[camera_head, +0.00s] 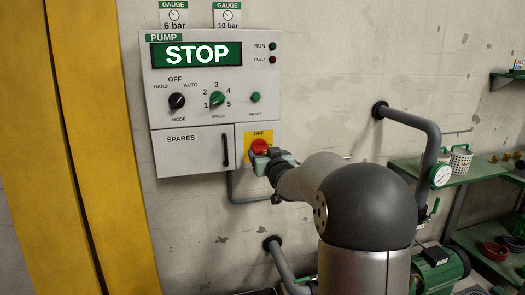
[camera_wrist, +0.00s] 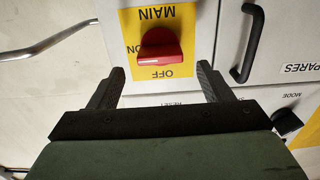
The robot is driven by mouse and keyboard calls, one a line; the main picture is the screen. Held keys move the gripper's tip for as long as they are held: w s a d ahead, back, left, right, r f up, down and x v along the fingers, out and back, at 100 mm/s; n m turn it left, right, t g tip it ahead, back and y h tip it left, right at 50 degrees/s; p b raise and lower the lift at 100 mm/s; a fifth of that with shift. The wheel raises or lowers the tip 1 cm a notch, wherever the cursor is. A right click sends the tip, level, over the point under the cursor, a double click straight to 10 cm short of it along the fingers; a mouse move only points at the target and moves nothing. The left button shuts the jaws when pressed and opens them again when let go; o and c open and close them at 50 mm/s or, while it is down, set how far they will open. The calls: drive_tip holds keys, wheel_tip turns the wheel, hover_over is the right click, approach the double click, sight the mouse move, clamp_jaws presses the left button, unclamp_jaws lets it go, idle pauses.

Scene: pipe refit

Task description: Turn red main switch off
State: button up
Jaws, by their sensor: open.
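The red main switch (camera_head: 259,146) sits on a yellow plate (camera_head: 267,135) at the lower right of the pump panel. In the wrist view, which is upside down, the red switch (camera_wrist: 160,46) has its handle lying crosswise, one end towards the ON label. OFF reads at the plate's lower edge there. My gripper (camera_head: 265,155) is close in front of the switch in the head view and hides its lower part. In the wrist view my gripper (camera_wrist: 161,74) is open, one finger on either side of the handle, apart from it.
The panel also carries a STOP display (camera_head: 197,55), a black mode knob (camera_head: 177,101), a green speed knob (camera_head: 217,99) and a spares door (camera_head: 190,155) with a black handle (camera_head: 225,150). A dark pipe (camera_head: 412,122) and a green shelf (camera_head: 465,170) stand to the right.

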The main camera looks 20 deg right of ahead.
sight(262, 150)
drive_tip(key=shift+w+d, duration=0.15)
drive_tip(key=shift+w, duration=0.85)
drive_tip(key=shift+w+d, duration=0.1)
drive_tip(key=shift+w, duration=0.85)
drive_tip(key=c, duration=1)
